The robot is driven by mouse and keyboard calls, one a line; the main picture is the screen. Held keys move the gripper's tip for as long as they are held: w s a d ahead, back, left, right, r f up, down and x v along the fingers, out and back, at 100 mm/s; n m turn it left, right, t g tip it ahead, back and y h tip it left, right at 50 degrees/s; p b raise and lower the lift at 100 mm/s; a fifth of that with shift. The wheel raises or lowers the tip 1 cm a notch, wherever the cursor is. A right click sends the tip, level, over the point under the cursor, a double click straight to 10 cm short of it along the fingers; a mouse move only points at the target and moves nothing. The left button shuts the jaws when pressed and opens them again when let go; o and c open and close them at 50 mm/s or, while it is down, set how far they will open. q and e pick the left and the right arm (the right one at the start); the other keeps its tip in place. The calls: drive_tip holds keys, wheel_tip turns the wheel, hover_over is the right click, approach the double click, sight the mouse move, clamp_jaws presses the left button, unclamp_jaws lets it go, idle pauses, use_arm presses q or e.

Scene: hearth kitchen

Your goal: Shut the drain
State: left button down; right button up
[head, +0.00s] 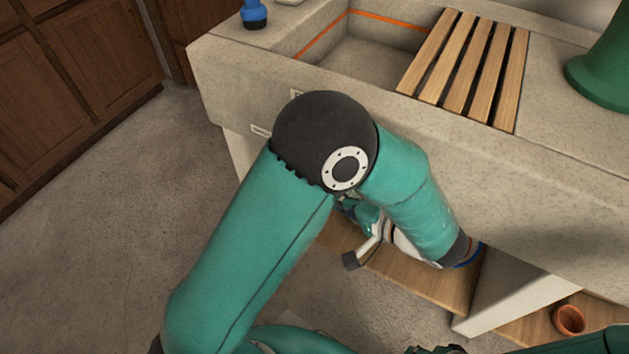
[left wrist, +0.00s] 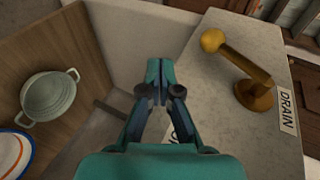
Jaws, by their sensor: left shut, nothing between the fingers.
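The brass drain lever (left wrist: 243,62) is at the right of the left wrist view. It has a round knob at its upper left end and a round base on a pale stone panel, beside a DRAIN label (left wrist: 287,111). My left gripper (left wrist: 160,72) is shut and empty, left of the lever and apart from it. In the head view my left arm bends down in front of the stone sink (head: 375,68), and I cannot clearly make out its gripper or the lever there. The drain opening is not visible. My right gripper is not in view.
A wooden slatted rack (head: 468,68) lies across the sink. A blue object (head: 254,14) and a green object (head: 604,72) stand on the counter. Below are a terracotta pot (head: 569,319) and a wooden shelf (left wrist: 62,58) with a pale green pot (left wrist: 48,97).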

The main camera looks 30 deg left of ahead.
use_arm(q)
drive_tip(key=d, duration=0.3)
drive_tip(key=shift+s+d+f, duration=0.25)
drive_tip(key=shift+d+f, duration=0.15)
